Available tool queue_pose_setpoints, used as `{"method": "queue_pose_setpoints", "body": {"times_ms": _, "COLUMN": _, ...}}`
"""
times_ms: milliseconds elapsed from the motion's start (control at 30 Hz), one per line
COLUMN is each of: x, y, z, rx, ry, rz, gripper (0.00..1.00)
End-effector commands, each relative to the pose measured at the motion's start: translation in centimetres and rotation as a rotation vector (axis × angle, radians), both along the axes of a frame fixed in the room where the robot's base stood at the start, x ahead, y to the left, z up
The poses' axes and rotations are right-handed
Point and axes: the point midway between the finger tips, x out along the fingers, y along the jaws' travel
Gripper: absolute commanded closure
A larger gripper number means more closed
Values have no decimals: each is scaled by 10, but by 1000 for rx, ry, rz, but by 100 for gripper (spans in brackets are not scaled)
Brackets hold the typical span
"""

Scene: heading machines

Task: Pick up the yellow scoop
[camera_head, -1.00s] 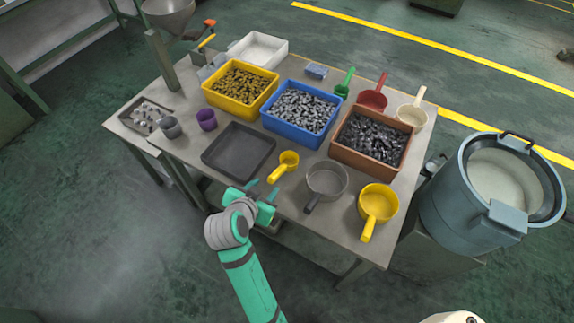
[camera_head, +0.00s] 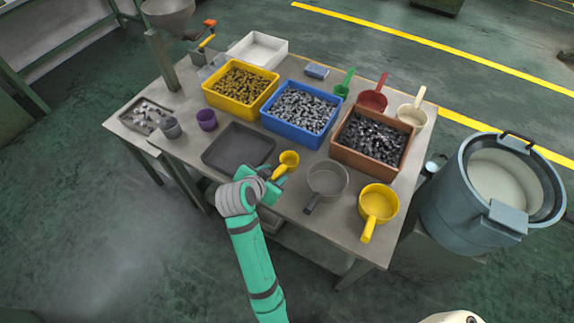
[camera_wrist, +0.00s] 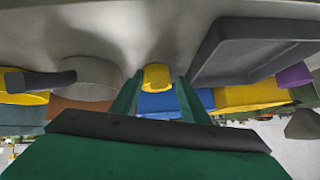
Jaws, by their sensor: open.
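A small yellow scoop (camera_head: 289,159) stands on the table's front part, its handle pointing toward the front left. A larger yellow scoop (camera_head: 378,202) stands further right with its handle toward the front. My gripper (camera_head: 271,183) is open at the small scoop's handle. In the wrist view, which looks upside down, the small yellow scoop (camera_wrist: 157,76) shows between the two green fingers of my gripper (camera_wrist: 157,95). The handle is mostly hidden by the gripper, and I cannot tell whether a finger touches it.
A dark grey tray (camera_head: 207,160) lies just left of my gripper, and a grey scoop (camera_head: 327,180) stands to its right. Behind are a yellow bin (camera_head: 233,106), a blue bin (camera_head: 285,130) and a brown bin (camera_head: 366,163). A large grey-blue drum (camera_head: 455,205) stands right of the table.

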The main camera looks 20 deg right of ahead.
Motion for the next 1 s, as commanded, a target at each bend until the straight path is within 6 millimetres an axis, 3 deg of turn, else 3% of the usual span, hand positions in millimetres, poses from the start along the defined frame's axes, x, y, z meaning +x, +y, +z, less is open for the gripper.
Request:
{"method": "queue_pose_setpoints", "body": {"times_ms": 200, "x": 12, "y": -19, "z": -19, "rx": 0, "ry": 2, "rz": -1, "gripper": 59}}
{"method": "queue_pose_setpoints", "body": {"times_ms": 533, "x": 16, "y": -24, "z": -24, "rx": -1, "ry": -1, "rz": 0, "gripper": 59}}
{"method": "queue_pose_setpoints", "body": {"times_ms": 567, "x": 16, "y": -24, "z": -24, "rx": -1, "ry": -1, "rz": 0, "gripper": 61}}
{"method": "queue_pose_setpoints", "body": {"times_ms": 733, "x": 16, "y": -24, "z": -24, "rx": 0, "ry": 0, "rz": 0, "gripper": 100}}
{"method": "queue_pose_setpoints", "body": {"times_ms": 1000, "x": 16, "y": -23, "z": -23, "rx": -1, "ry": -1, "rz": 0, "gripper": 100}}
